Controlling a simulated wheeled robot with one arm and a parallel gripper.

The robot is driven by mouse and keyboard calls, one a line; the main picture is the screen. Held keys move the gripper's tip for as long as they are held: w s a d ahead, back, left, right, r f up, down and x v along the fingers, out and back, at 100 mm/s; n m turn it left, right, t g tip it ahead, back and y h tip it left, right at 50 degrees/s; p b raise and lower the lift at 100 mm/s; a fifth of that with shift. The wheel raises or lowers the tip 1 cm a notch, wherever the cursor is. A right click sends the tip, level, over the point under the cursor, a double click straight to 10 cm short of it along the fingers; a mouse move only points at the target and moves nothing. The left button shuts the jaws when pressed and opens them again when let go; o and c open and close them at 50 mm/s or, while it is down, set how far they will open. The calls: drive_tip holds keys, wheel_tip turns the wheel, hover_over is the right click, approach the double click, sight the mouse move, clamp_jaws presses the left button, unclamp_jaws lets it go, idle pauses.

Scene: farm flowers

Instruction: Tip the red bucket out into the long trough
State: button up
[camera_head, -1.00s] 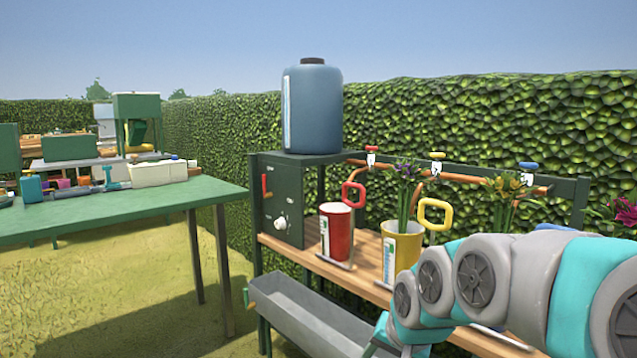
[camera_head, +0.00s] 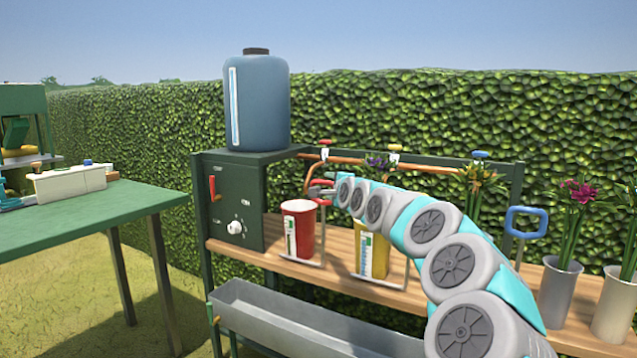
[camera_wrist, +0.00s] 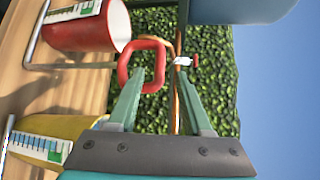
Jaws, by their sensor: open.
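The red bucket (camera_head: 301,228) stands upright on the wooden bench shelf, with a white and green label on its side. It shows on its side in the wrist view (camera_wrist: 88,30), with its red loop handle (camera_wrist: 141,66) near my fingertips. My gripper (camera_head: 325,190) is open at the red handle. In the wrist view my green fingers (camera_wrist: 158,98) reach toward the handle, with the left finger close to its loop; I cannot tell whether they touch. The long grey trough (camera_head: 290,322) lies below the front of the shelf.
A yellow bucket (camera_head: 374,254) stands just right of the red one, partly behind my arm. A blue tank (camera_head: 258,105) sits on a green cabinet (camera_head: 232,215) at left. Copper pipe with taps (camera_head: 395,149) runs behind. Grey flower pots (camera_head: 557,290) stand at right.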

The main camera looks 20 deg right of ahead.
sight(324, 184)
drive_tip(key=shift+w+d+p, duration=0.1)
drive_tip(key=shift+w+p, duration=0.4)
drive_tip(key=shift+w, duration=0.9)
drive_tip(key=shift+w+d+f, duration=0.1)
drive_tip(key=shift+w+f, duration=0.2)
drive_tip(key=shift+w, duration=0.25)
drive_tip(key=shift+w+d+f+p, duration=0.15)
drive_tip(key=shift+w+p, duration=0.25)
drive_tip(key=shift+w, duration=0.65)
clamp_jaws()
